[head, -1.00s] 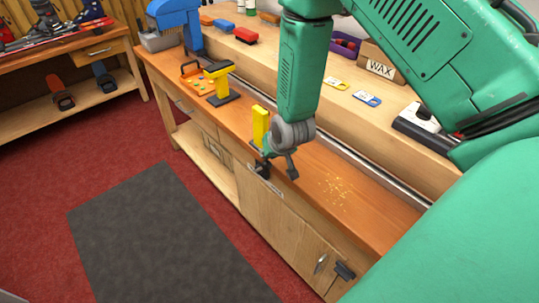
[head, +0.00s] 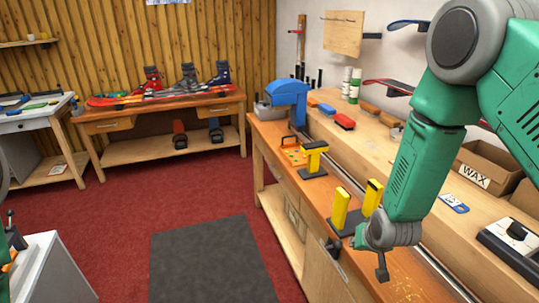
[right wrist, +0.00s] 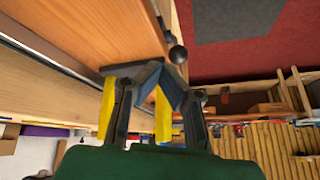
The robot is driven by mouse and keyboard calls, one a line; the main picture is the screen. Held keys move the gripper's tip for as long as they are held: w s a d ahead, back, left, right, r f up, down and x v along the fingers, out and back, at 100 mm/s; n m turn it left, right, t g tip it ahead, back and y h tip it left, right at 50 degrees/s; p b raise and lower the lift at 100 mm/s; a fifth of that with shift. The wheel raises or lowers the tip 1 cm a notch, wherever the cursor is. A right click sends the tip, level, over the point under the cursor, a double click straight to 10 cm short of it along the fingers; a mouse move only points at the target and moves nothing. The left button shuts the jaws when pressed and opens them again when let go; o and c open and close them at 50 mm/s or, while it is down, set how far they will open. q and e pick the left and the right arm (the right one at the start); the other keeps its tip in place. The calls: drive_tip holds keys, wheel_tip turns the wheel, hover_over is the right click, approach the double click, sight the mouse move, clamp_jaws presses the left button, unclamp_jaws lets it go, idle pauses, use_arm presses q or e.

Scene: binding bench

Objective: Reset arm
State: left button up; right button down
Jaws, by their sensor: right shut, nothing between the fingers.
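My right gripper (head: 380,262) hangs from the green arm over the front of the wooden bench (head: 333,183), close to the near vise. In the right wrist view its dark fingers (right wrist: 152,76) are shut with nothing held. The near vise has two yellow uprights (head: 340,209) on a dark base; they also show in the right wrist view (right wrist: 107,108), partly behind the fingers. I cannot tell whether the gripper touches the vise. My left gripper is not clearly in any view.
The red floor and grey mat (head: 212,262) are clear.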

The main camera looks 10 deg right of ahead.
use_arm(q)
wheel_tip(320, 180, down, 10)
drive_tip(key=b, duration=1)
drive_tip(key=shift+a+f, duration=0.2)
drive_tip(key=shift+a, duration=0.05)
drive_tip(key=c, duration=0.3)
drive_tip(key=shift+w+a, duration=0.1)
drive_tip(key=shift+a, duration=0.05)
drive_tip(key=shift+c, duration=0.3)
use_arm(e)
drive_tip(key=s+a+f+n+g, duration=0.1)
drive_tip(key=s+a+f, duration=0.2)
drive_tip(key=s+f, duration=0.3)
drive_tip(key=s+a+f+n+g, duration=0.2)
drive_tip(key=s+f, duration=0.4)
drive_tip(key=s, duration=0.7)
drive_tip(key=s+a+f+n+g+y, duration=0.1)
drive_tip(key=s+a+f+n+g, duration=0.1)
drive_tip(key=s+f, duration=0.5)
drive_tip(key=s+a, duration=0.1)
drive_tip(key=s, duration=0.1)
drive_tip(key=shift+s+a, duration=0.35)
drive_tip(key=shift+s, duration=0.05)
